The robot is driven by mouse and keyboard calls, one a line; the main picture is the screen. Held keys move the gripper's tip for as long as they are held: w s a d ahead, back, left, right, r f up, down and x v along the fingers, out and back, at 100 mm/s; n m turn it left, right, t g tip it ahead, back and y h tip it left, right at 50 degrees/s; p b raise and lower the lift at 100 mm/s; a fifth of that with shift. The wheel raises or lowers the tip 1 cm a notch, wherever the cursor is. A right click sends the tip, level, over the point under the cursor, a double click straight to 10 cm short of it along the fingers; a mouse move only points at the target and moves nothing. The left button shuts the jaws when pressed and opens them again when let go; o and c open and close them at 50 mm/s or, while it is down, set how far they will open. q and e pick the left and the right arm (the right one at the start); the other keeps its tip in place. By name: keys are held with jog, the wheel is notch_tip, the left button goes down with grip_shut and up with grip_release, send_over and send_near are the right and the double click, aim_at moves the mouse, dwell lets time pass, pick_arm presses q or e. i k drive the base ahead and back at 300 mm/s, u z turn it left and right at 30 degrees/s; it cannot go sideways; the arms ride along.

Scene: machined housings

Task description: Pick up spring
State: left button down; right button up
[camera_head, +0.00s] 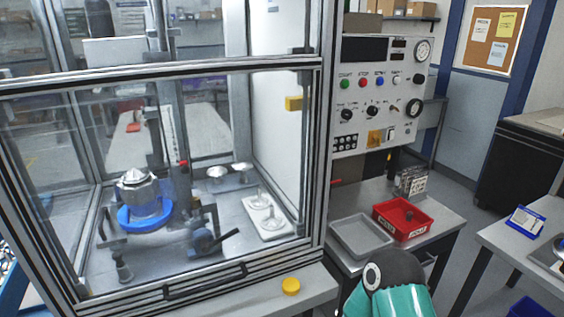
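I cannot make out a spring for certain in the head view. The red bin (382,225) on the side table holds a small dark item too small to identify. A metal housing (138,189) sits on a blue ring (127,222) inside the glazed enclosure. Neither gripper shows. A teal and black part of my own arm stands at the bottom, in front of the side table, and hides part of it.
A grey tray (361,236) lies left of the red bin, with a small metal rack (411,182) behind. The enclosure's framed front (160,71) blocks the left side. A yellow cap (291,286) sits on its front ledge. A control panel (377,95) stands behind.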

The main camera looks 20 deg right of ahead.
aim_at(408, 216)
jog(key=u, duration=1.35)
jog(key=i, duration=0.1)
jog(key=z, duration=2.85)
jog(key=k, duration=0.9)
jog(key=z, duration=0.15)
jog(key=i, duration=0.9)
jog(key=u, duration=0.05)
